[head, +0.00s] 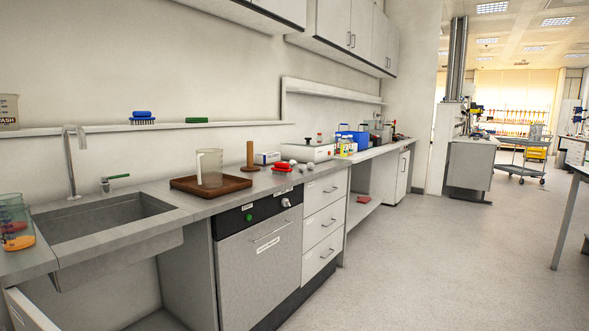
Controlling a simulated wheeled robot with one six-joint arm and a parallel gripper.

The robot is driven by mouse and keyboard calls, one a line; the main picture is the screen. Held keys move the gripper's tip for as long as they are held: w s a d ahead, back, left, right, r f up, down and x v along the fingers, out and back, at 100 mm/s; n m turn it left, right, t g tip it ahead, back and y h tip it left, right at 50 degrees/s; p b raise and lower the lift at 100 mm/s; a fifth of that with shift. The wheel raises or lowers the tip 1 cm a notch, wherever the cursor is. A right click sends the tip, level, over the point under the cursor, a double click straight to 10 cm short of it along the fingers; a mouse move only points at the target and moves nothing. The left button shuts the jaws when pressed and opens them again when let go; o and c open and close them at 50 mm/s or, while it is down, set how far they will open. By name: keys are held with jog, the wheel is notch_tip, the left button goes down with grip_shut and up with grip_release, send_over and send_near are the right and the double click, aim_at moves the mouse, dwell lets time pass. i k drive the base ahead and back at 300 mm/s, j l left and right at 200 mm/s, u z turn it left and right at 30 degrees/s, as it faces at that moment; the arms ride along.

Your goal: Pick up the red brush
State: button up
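A red brush (282,168) with pale bristles lies on the grey counter, right of a brown tray and close to the counter's front edge. Another small red object (363,199) lies on the low shelf under the counter further back; it is too small to tell what it is. My gripper is not in view.
A clear beaker stands in the brown tray (185,184). A wooden stand (250,156), a small box (267,158) and several pale round pieces are near the brush. A blue brush (142,117) is on the wall ledge. The sink (100,226) is at left. The floor (430,270) is clear.

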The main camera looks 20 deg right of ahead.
aim_at(281, 168)
jog(key=i+l, duration=0.2)
jog(key=l, duration=0.2)
jog(key=i+l, duration=0.2)
jog(key=l, duration=0.2)
jog(key=i+l, duration=0.2)
jog(key=l, duration=0.2)
jog(key=i+l, duration=0.25)
jog(key=l, duration=0.15)
jog(key=i+l+z, duration=0.1)
jog(key=l, duration=0.3)
jog(key=i+z, duration=0.1)
jog(key=i, duration=2.1)
